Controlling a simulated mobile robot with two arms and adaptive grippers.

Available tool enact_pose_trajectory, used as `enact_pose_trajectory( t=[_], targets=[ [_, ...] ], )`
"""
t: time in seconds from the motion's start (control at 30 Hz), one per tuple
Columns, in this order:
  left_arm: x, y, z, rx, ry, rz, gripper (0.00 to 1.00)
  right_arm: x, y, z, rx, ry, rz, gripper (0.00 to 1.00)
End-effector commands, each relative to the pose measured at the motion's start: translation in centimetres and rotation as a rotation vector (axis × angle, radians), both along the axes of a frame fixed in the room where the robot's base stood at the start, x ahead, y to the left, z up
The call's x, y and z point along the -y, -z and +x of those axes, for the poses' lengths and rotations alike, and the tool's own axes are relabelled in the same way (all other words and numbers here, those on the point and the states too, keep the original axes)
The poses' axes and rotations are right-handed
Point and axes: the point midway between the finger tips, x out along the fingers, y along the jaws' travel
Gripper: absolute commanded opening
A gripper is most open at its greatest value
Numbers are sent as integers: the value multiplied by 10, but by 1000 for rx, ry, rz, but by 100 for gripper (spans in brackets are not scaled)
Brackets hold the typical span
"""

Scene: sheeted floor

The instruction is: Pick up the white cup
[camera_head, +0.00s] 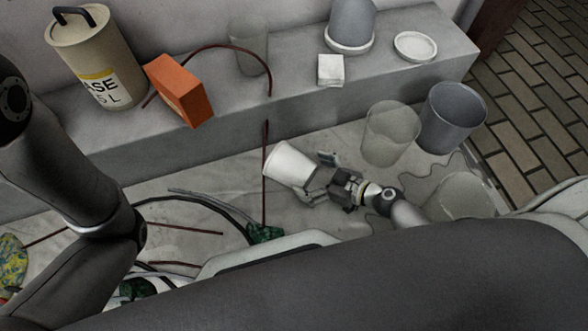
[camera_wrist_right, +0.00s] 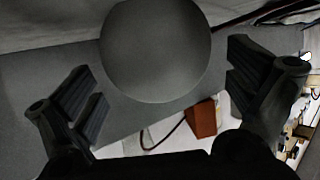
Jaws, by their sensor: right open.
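The white cup (camera_head: 289,163) lies tilted in the head view, low in front of the grey ledge, with its wide end to the left. My right gripper (camera_head: 317,178) is at its right, with the fingers spread at the narrow end. In the right wrist view the cup (camera_wrist_right: 155,50) shows as a round dark grey disc between the open fingers, with gaps on both sides. I cannot tell whether the cup touches anything beneath it. My left arm comes in at the left of the head view; its gripper is out of view.
Clear tumblers (camera_head: 391,133) and a grey bucket (camera_head: 452,118) stand to the right of my right gripper. The grey ledge (camera_head: 225,118) behind holds an orange box (camera_head: 180,90), a beige canister (camera_head: 92,62) and a white block (camera_head: 331,69). Thin dark rods and hoses lie at the left.

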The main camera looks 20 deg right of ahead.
Motion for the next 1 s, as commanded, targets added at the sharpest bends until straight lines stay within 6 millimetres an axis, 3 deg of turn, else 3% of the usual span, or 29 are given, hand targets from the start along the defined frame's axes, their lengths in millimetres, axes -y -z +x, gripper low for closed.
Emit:
enact_pose_trajectory(
  t=[0.5, 0.83, 1.0],
  targets=[
    [0, 14, 0, -1, 0, 0, 67, -32, 22, 37, 0, 1, 0, 100],
    [0, 14, 0, -1, -1, 1, 67, -36, 23, 40, -1, 1, 0, 100],
    [0, 14, 0, -1, -1, 1, 67, -36, 23, 40, 0, 1, 0, 78]
  ],
)
